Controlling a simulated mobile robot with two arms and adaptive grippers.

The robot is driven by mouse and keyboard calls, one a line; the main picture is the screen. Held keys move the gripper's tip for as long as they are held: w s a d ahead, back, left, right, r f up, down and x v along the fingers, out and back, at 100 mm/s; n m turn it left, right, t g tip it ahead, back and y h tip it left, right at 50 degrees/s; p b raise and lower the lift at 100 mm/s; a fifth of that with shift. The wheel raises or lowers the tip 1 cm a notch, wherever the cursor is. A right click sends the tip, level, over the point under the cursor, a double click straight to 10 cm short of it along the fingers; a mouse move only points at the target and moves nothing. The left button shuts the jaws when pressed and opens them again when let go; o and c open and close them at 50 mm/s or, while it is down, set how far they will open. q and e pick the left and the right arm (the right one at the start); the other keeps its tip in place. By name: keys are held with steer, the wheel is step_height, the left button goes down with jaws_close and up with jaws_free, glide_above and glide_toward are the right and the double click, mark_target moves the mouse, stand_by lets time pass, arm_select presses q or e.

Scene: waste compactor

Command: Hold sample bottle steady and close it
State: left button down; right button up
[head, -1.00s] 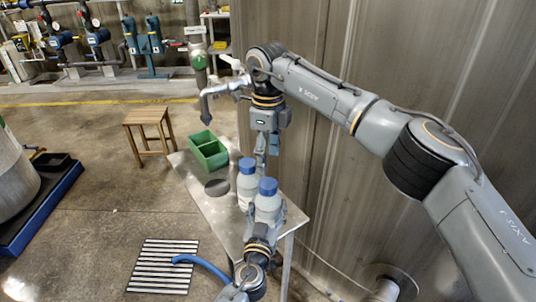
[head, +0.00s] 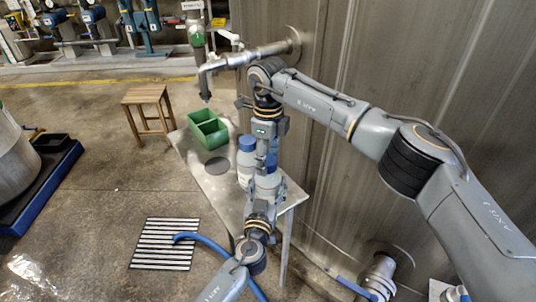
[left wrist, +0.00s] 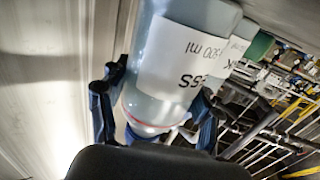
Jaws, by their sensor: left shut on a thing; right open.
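My left gripper (head: 266,188) is shut around the front white bottle (head: 268,183), which stands upright on the metal table. In the left wrist view the fingers (left wrist: 155,108) sit either side of this labelled bottle (left wrist: 175,75), whose top is out of frame. My right gripper (head: 271,150) is open and points down right above the front bottle, at its blue cap, which it largely hides. I cannot tell whether the fingers touch the cap. A second white bottle (head: 245,170) with a blue cap (head: 246,143) stands just behind and to the left.
The metal table (head: 222,190) also holds a green divided bin (head: 208,130) and a dark grey disc (head: 219,165). A pipe tap (head: 215,65) projects above the bin from the steel wall (head: 375,60). A wooden stool (head: 147,98) stands left of the table.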

steer(key=c, duration=1.2)
steer(key=o, duration=1.3)
steer(key=shift+o, duration=0.2)
step_height(320, 180, up, 12)
arm_select(q)
steer(key=shift+c, duration=1)
jaws_free()
